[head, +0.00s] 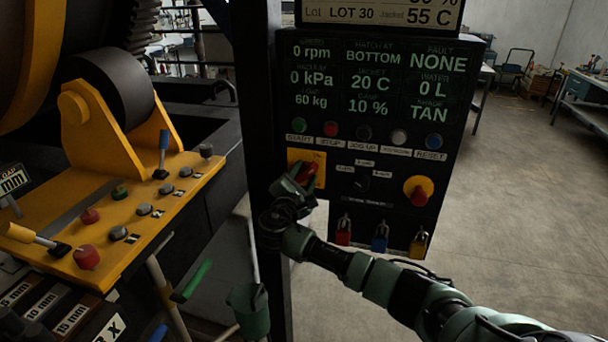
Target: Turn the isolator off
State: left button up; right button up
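The isolator is a red rotary handle (308,172) on a yellow plate (318,157), at the left of the dark control panel. The handle looks tilted, with its upper end to the right. My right gripper (296,182) is at the handle, and its fingers overlap the handle's lower left part. It covers much of the lower plate. I cannot tell whether the fingers are closed on the handle or only beside it. My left gripper is not in view.
The panel (291,93) has displays, a row of buttons, a red emergency knob (419,191) and hanging padlocks (380,238). A dark post (255,100) stands just left. A yellow console (140,215) with levers and buttons is further left. Open floor (530,220) lies right.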

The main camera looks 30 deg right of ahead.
grip_shut()
jog(key=shift+f+m+b, duration=0.25)
jog(key=shift+m+b, duration=0.45)
jog(key=shift+b, duration=0.3)
jog(key=m+b, duration=0.4)
jog(key=b, duration=0.1)
jog(key=m+b, duration=0.5)
jog(key=b, duration=0.1)
jog(key=f+m+b, duration=0.1)
jog(key=m+b, duration=0.3)
jog(key=b, duration=0.2)
jog(key=shift+m, duration=0.4)
jog(key=shift+m+b, duration=1.5)
jog(key=shift+b, duration=0.05)
jog(key=shift+o, duration=0.6)
grip_release()
jog(key=shift+r, duration=0.1)
